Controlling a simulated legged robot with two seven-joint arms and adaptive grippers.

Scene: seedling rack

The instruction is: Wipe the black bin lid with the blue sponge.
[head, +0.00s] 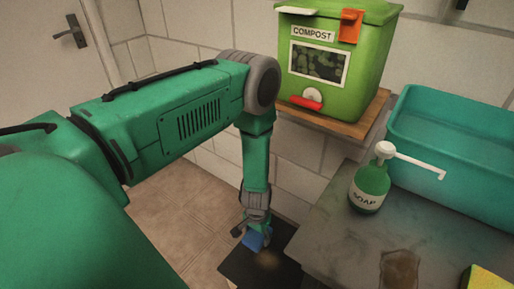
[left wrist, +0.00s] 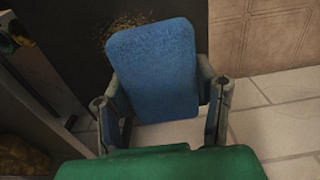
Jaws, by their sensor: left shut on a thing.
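The black bin lid (head: 240,273) is low in the middle of the head view, partly cut off by the bottom edge. A brownish smudge (head: 268,259) marks it. My left gripper (head: 254,230) is shut on the blue sponge (head: 257,240) and points down over the lid's far edge. In the left wrist view the sponge (left wrist: 155,70) sits between both fingers of the gripper (left wrist: 162,100). The dark lid (left wrist: 80,30) and the speckled smudge (left wrist: 124,24) lie beyond it. I cannot tell whether the sponge touches the lid. My right gripper is not in view.
A grey counter (head: 330,230) stands right of the lid, with a soap bottle (head: 369,190), a teal basin (head: 440,175) and a yellow sponge (head: 488,279). A green compost bin (head: 335,85) sits on a wooden shelf (head: 345,126). Tiled floor (head: 165,215) is clear at left.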

